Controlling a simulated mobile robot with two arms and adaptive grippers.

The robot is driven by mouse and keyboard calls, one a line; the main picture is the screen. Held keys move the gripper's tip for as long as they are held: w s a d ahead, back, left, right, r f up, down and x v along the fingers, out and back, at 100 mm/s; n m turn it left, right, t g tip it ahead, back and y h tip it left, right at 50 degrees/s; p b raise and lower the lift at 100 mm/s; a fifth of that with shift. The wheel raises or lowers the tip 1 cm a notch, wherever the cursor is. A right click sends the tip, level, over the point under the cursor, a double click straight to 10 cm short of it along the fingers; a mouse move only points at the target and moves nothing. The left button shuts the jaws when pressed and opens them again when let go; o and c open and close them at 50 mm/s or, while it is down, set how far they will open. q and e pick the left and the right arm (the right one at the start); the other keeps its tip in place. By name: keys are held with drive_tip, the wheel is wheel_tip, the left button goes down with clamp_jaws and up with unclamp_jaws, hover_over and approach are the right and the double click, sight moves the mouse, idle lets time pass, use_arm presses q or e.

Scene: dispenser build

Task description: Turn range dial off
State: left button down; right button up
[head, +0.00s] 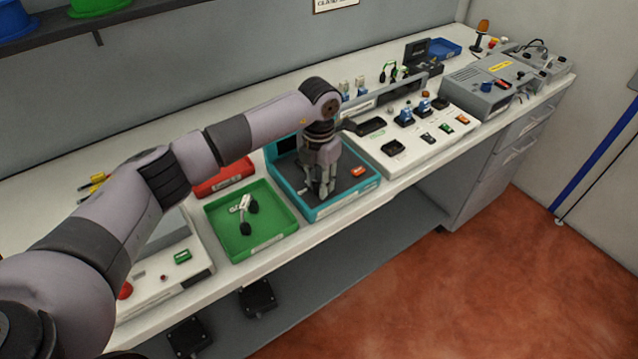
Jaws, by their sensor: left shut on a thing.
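My left gripper (325,188) points straight down over the teal-framed unit (336,211) with a dark grey face, in the middle of the head view. Its fingers are shut low over that face, at the place of the range dial. The dial itself is hidden behind the fingers, so its setting cannot be read. A small orange-red switch (358,171) is on the same face, right of the fingers. A dark screen (287,144) shows at the unit's back left, partly behind my arm. My right gripper is not in view.
A green tray (276,241) with a white-and-black part stands left of the unit, and a red tray (225,177) behind it. A white panel (455,146) with switches stands to the right, then a grey instrument box (478,98). My left arm crosses above the bench.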

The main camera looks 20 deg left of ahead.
sight(319, 182)
use_arm(q)
drive_tip(key=n+b, duration=0.1)
drive_tip(key=n, duration=0.4)
drive_tip(key=shift+n, duration=0.3)
drive_tip(key=c, duration=2.4)
unclamp_jaws()
drive_tip(key=c, duration=1.2)
unclamp_jaws()
drive_tip(key=shift+c, duration=0.2)
wheel_tip(319, 182, up, 12)
